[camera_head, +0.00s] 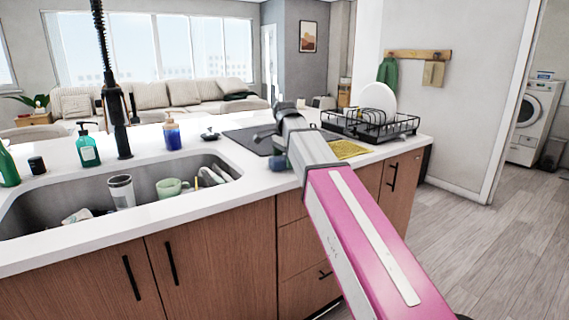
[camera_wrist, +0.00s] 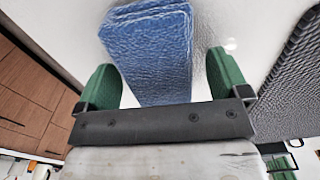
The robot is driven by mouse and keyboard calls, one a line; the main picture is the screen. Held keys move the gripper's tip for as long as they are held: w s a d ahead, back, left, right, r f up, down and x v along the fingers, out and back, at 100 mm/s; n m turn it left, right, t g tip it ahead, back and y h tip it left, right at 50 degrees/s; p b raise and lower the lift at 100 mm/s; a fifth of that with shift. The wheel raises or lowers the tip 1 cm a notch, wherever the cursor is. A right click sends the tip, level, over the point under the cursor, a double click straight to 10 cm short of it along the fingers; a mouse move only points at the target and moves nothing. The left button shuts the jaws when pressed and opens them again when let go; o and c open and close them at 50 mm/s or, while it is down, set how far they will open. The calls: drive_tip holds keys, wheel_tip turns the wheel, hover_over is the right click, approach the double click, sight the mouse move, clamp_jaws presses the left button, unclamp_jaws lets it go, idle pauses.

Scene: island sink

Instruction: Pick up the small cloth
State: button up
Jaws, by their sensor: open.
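A blue, folded, textured cloth (camera_wrist: 150,45) lies on the white countertop in the wrist view. My gripper (camera_wrist: 162,70) is open, with one green finger on each side of the cloth's near part. I cannot tell whether the fingers touch it. The cloth's near end is hidden behind the gripper body. In the head view my gripper (camera_head: 279,160) is low over the counter's front edge, right of the sink, and mostly hidden by my arm. A yellow cloth (camera_head: 348,149) lies flat on the counter to its right.
A black dish rack (camera_head: 385,125) with a white plate stands at the right end of the counter. A dark mat (camera_head: 250,140) lies behind my gripper. The sink (camera_head: 75,208) at left holds a cup and a green mug (camera_head: 170,188).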

sight(283, 157)
drive_tip(key=c, duration=1)
drive_tip(key=shift+r, duration=0.5)
drive_tip(key=r, duration=0.3)
drive_tip(key=shift+a+r, duration=0.2)
drive_tip(key=shift+r, duration=0.1)
drive_tip(key=s+a+r, duration=0.5)
drive_tip(key=a+r, duration=0.1)
drive_tip(key=a, duration=0.3)
drive_tip(key=shift+s+a+r, duration=0.2)
drive_tip(key=shift+s+a, duration=0.2)
drive_tip(key=shift+o, duration=0.3)
